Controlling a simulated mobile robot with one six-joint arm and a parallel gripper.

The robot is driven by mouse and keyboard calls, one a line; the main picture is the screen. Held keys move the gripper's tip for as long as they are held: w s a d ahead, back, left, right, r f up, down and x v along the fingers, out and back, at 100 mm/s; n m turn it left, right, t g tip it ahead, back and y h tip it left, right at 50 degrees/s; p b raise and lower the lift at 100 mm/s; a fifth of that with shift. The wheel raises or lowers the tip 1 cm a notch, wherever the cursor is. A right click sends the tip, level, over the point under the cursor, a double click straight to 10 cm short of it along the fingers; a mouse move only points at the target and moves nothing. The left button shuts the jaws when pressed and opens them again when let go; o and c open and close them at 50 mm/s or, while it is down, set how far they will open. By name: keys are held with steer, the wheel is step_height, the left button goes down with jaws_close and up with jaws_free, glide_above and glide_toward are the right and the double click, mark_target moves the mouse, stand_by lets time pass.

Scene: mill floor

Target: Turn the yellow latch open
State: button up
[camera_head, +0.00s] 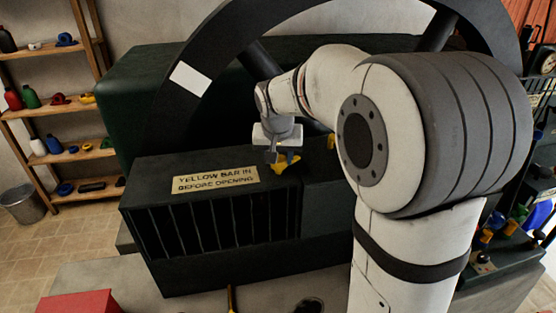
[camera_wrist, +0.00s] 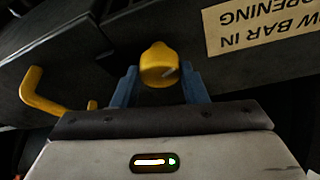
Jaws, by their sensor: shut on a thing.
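The yellow latch (camera_wrist: 160,62) shows in the wrist view as a rounded yellow piece with a small pale mark, on the dark green housing. My gripper (camera_wrist: 159,70) has its two blue fingers on either side of it, shut on it. In the head view the gripper (camera_head: 284,156) points down at the top of the housing, and the yellow latch (camera_head: 287,165) shows partly below the fingers. The jaws hide some of the latch, and I cannot tell its exact angle.
A bent yellow handle (camera_wrist: 38,92) stands to the left in the wrist view. A sign (camera_head: 215,180) reads "YELLOW BAR IN BEFORE OPENING". A big dark wheel (camera_head: 190,78) rises behind the housing (camera_head: 150,178). Shelves (camera_head: 60,108) stand at the left; a red block (camera_head: 80,303) is at lower left.

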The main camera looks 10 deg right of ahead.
steer(key=n+y+b, duration=0.1)
steer(key=n, duration=0.2)
steer(key=n+y+b, duration=0.1)
steer(key=n, duration=0.2)
steer(key=shift+d+f+b, duration=0.1)
steer(key=shift+d+b, duration=0.1)
steer(key=shift+b, duration=0.15)
steer(key=n+y+b, duration=0.1)
steer(key=n, duration=0.2)
steer(key=n+g+y+b, duration=0.1)
steer(key=n, duration=0.2)
steer(key=shift+w+d+b, duration=0.1)
steer(key=shift+b, duration=0.3)
steer(key=shift+y, duration=0.3)
steer(key=o, duration=1)
steer(key=v, duration=0.8)
steer(key=shift+b, duration=0.4)
